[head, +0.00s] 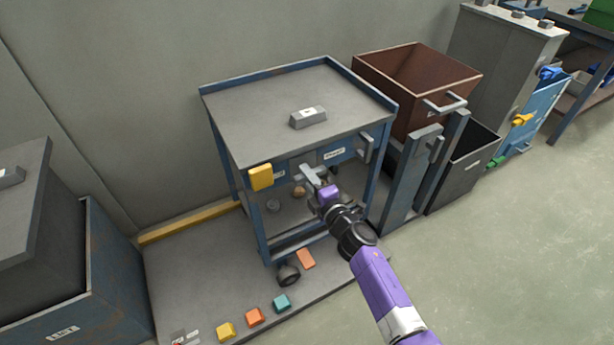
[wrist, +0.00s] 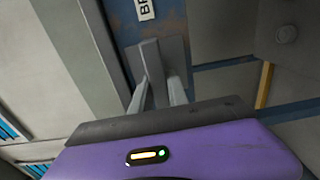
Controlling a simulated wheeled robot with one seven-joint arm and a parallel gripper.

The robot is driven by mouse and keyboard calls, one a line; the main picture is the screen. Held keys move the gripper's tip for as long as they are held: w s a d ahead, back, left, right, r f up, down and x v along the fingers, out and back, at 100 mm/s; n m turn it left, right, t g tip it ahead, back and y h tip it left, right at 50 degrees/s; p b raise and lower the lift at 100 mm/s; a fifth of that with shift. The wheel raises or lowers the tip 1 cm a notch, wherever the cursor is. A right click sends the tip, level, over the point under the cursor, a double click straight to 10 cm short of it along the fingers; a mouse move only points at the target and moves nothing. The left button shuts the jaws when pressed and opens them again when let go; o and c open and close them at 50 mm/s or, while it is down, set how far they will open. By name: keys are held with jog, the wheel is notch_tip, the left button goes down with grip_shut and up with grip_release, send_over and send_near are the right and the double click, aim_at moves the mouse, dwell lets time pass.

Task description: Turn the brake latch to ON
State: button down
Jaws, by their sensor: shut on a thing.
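The brake latch (head: 309,174) is a small grey handle on the front of the blue-and-grey cart (head: 250,115). In the wrist view the latch (wrist: 165,60) is a grey plate below a white label starting "BR" (wrist: 145,9). My gripper (wrist: 162,92) is shut on the latch, one pale finger on each side. In the head view my gripper (head: 318,187) reaches the cart front from the lower right. The purple gripper body partly hides the latch, and I cannot read its ON or OFF marking.
A grey block (head: 308,117) lies on the cart top. A yellow block (head: 260,178) is at the cart's front left corner. A rusty bin (head: 415,85) and grey posts (head: 410,180) stand to the right. Several coloured blocks lie on the floor plate. Open floor is at the lower right.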

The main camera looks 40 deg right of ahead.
jog(key=shift+f, duration=0.1)
jog(key=c, duration=1.3)
grip_release()
jog(key=shift+v, duration=3.9)
